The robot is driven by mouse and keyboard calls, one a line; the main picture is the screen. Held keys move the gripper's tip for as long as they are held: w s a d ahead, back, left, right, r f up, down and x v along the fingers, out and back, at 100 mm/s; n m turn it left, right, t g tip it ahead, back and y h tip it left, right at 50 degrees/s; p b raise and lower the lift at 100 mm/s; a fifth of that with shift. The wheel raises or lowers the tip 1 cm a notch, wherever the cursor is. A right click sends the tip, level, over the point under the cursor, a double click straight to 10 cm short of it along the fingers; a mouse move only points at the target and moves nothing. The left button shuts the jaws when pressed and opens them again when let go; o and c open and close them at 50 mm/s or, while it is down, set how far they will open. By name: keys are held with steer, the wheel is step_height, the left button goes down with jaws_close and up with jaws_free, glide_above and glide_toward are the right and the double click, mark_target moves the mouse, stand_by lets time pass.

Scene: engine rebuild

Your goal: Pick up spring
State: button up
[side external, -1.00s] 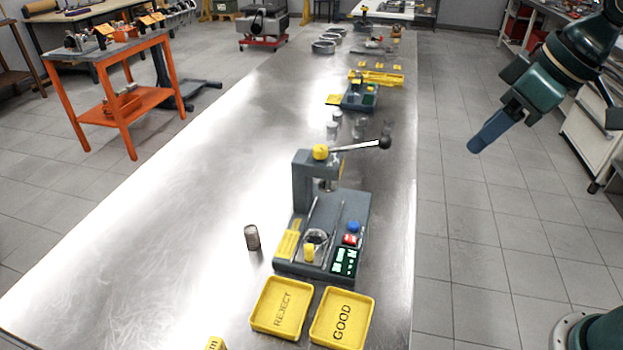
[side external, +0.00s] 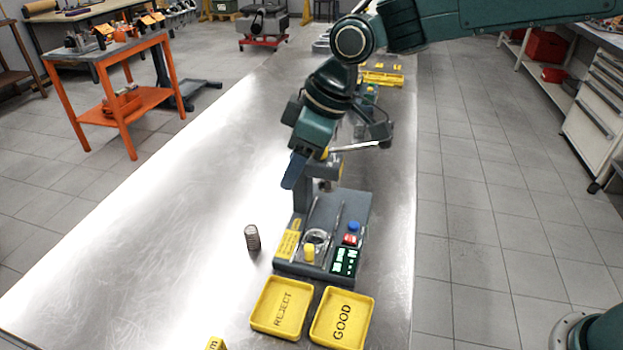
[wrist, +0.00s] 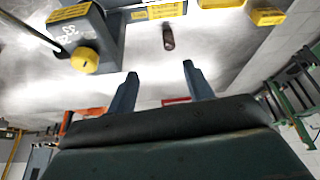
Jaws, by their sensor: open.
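The spring (side external: 252,238) is a small dark coil standing upright on the metal bench, left of the grey press. In the wrist view the spring (wrist: 168,37) shows above and between the two fingers, some way off. My gripper (side external: 292,170) is above the bench by the upper left of the press, its blue fingers pointing down. In the wrist view my gripper (wrist: 160,84) has its two fingers spread with nothing between them.
The grey press (side external: 328,235) with its long lever stands right of the spring. Yellow REJECT (side external: 281,308) and GOOD (side external: 342,318) trays lie in front of it. The bench (side external: 150,235) left of the spring is clear.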

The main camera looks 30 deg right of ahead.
steer(key=shift+n, duration=0.5)
steer(key=a+f, duration=0.1)
steer(key=w+a+f, duration=0.1)
steer(key=a, duration=0.1)
steer(key=shift+a+f, duration=0.15)
steer(key=shift+f, duration=0.1)
glide_above(252, 230)
steer(key=s+d, duration=0.1)
steer(key=s, duration=0.1)
steer(key=shift+s+d+f, duration=0.1)
steer(key=shift+f, duration=1.85)
steer(key=shift+s+d+f, duration=0.1)
steer(key=shift+f, duration=1.85)
steer(key=shift+x, duration=2.6)
steer(key=shift+c, duration=0.4)
steer(key=c, duration=1)
